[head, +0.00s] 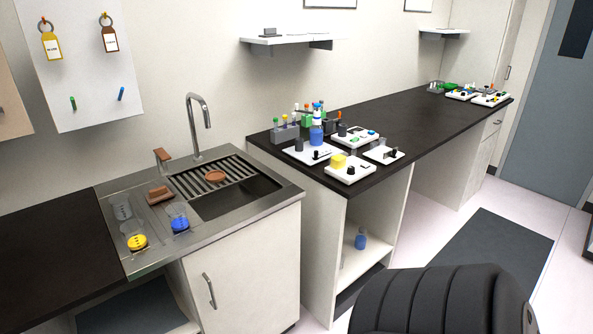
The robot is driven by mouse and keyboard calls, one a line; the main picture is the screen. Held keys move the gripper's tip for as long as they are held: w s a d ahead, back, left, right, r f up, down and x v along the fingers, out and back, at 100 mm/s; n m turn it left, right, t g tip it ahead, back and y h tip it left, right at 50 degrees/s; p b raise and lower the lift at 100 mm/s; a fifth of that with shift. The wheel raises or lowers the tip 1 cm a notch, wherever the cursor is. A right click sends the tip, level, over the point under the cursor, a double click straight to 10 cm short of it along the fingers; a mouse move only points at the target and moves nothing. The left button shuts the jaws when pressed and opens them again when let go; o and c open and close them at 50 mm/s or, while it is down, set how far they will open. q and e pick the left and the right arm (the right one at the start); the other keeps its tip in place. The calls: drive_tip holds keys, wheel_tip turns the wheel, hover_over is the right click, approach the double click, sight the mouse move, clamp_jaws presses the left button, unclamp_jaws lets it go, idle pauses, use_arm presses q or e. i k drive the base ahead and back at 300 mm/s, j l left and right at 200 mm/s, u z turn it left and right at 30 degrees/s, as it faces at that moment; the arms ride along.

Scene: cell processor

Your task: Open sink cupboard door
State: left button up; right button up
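The sink cupboard door (250,270) is a pale panel below the sink, facing me and slightly right. It looks shut, flush with the cupboard front. Its curved metal handle (210,290) is upright near the door's left edge. Nothing touches the handle. The steel sink (282,190) with a tall tap (197,125) sits above it. Neither of my grippers is in the head view.
Beakers with blue (180,222) and yellow (137,242) contents stand on the drainboard. An open shelf unit with a blue bottle (361,239) is right of the cupboard. A black padded chair (440,300) fills the bottom right. A dark mat (490,250) lies on the floor.

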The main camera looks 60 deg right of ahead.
sight(246, 280)
drive_tip(key=z, duration=1.45)
drive_tip(key=k+l+z, duration=0.1)
drive_tip(key=k+z, duration=0.25)
drive_tip(key=k+l+z, duration=0.35)
drive_tip(key=k+j, duration=0.05)
drive_tip(key=j, duration=0.05)
